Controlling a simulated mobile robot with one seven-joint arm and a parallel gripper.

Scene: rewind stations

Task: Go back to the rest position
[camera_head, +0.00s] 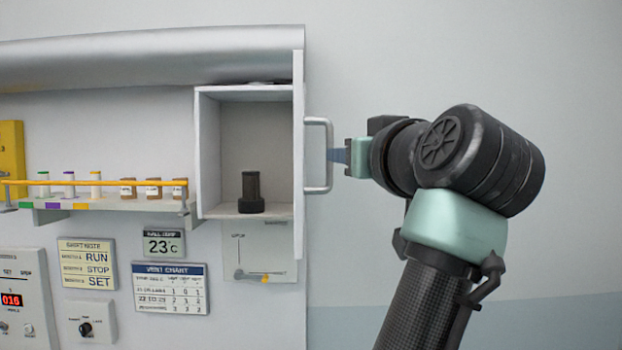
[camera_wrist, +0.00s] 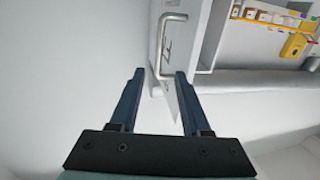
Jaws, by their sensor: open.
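My gripper (camera_head: 338,156) is at the right of the open cabinet, with its fingers pointing left at the door handle. In the wrist view my gripper (camera_wrist: 156,88) shows two blue fingers spread apart with nothing held between them. The silver door handle (camera_head: 329,156) stands on the edge-on white door (camera_head: 299,120). In the wrist view the handle (camera_wrist: 161,45) lies beyond the fingertips. Whether the fingers touch it cannot be told.
The cabinet (camera_head: 207,150) holds a black cylindrical piece (camera_head: 251,192). A shelf with a yellow rail (camera_head: 100,183) carries several vials at left. A silver duct (camera_head: 150,58) runs above. The wall at right is bare, with free room beside my arm.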

